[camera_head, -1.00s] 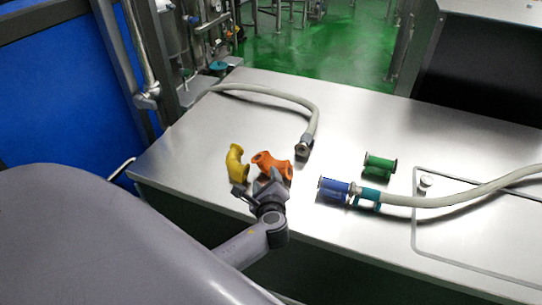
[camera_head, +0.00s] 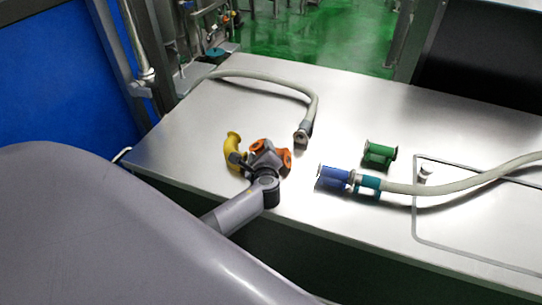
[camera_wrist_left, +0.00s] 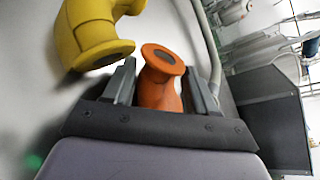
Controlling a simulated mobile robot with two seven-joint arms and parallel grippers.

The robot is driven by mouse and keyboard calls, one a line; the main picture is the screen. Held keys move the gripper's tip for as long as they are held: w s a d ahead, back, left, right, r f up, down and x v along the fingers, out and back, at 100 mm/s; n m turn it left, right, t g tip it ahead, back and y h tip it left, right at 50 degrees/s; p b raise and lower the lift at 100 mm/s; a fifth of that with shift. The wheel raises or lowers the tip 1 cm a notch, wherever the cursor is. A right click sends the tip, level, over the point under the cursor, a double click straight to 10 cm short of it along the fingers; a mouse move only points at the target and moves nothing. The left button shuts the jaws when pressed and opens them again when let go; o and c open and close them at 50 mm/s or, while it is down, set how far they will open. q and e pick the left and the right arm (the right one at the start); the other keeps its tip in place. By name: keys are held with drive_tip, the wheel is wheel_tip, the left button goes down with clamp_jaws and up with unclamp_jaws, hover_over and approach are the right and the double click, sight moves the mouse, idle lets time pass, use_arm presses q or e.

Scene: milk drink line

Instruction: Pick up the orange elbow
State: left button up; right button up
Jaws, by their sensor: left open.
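The orange elbow (camera_head: 285,157) lies on the steel table, partly hidden by my left gripper (camera_head: 262,157) in the head view. In the left wrist view the orange elbow (camera_wrist_left: 160,78) shows between the two fingers of my open left gripper (camera_wrist_left: 162,88), one finger on each side. Its flanged end points away from the palm. I cannot tell whether a finger touches it. My right gripper is in neither view.
A yellow elbow (camera_head: 233,152) lies just left of the orange one, close to a finger. A grey hose (camera_head: 300,95) ends behind it. A blue fitting (camera_head: 333,177) on another hose and a green spool (camera_head: 379,153) lie to the right.

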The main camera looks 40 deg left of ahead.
use_arm(q)
clamp_jaws()
drive_tip(key=shift+r, duration=0.15)
drive_tip(key=shift+r+p, duration=0.3)
drive_tip(key=shift+r, duration=0.25)
wheel_tip(320, 180, up, 19)
drive_tip(key=p, duration=0.4)
drive_tip(key=shift+f, duration=0.15)
